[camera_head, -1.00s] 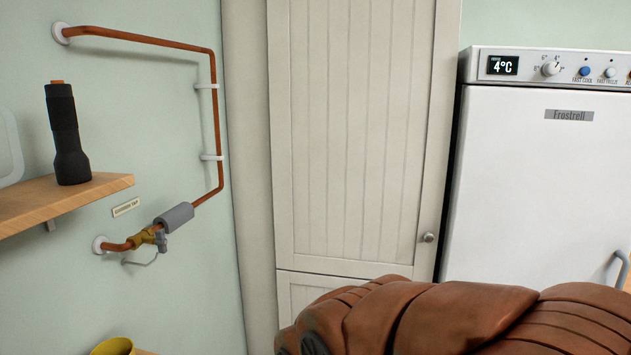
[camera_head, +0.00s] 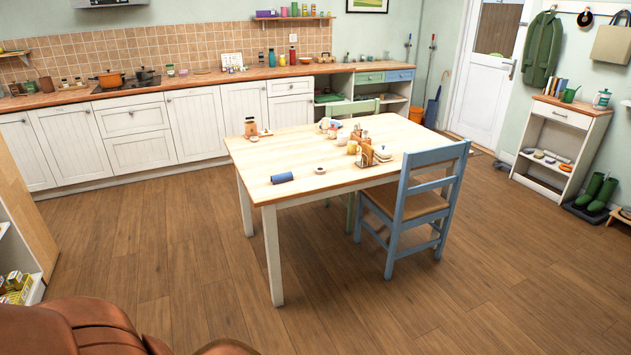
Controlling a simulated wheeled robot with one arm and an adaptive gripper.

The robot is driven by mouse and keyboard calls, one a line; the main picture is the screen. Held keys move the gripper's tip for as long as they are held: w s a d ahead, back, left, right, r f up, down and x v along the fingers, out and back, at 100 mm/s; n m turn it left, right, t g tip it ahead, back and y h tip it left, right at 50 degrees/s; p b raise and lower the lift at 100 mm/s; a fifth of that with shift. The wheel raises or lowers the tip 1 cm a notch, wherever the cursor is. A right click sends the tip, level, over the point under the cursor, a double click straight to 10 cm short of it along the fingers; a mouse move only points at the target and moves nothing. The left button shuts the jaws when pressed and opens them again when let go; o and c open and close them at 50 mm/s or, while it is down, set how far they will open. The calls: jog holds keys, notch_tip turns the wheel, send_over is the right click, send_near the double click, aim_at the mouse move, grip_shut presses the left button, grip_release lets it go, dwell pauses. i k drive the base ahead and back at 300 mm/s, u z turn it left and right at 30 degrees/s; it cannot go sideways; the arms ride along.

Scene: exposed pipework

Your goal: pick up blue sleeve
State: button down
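A blue sleeve (camera_head: 282,178), a short dark-blue cylinder, lies on its side on the wooden table (camera_head: 262,195), near the table's front left part. It is some distance away across the floor. My gripper is not in view.
A blue chair (camera_head: 400,215) stands at the table's right front side. Jars and a wooden caddy (camera_head: 367,152) stand on the table. The wooden floor (camera_head: 200,265) before the table is clear. White cabinets (camera_head: 130,140) line the back wall.

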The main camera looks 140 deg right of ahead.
aim_at(283, 177)
jog(key=z, duration=4.55)
jog(key=i, duration=0.25)
jog(key=u, duration=1.05)
jog(key=i, duration=1.65)
jog(key=z, duration=0.45)
jog(key=i, duration=1.45)
jog(key=z, duration=0.95)
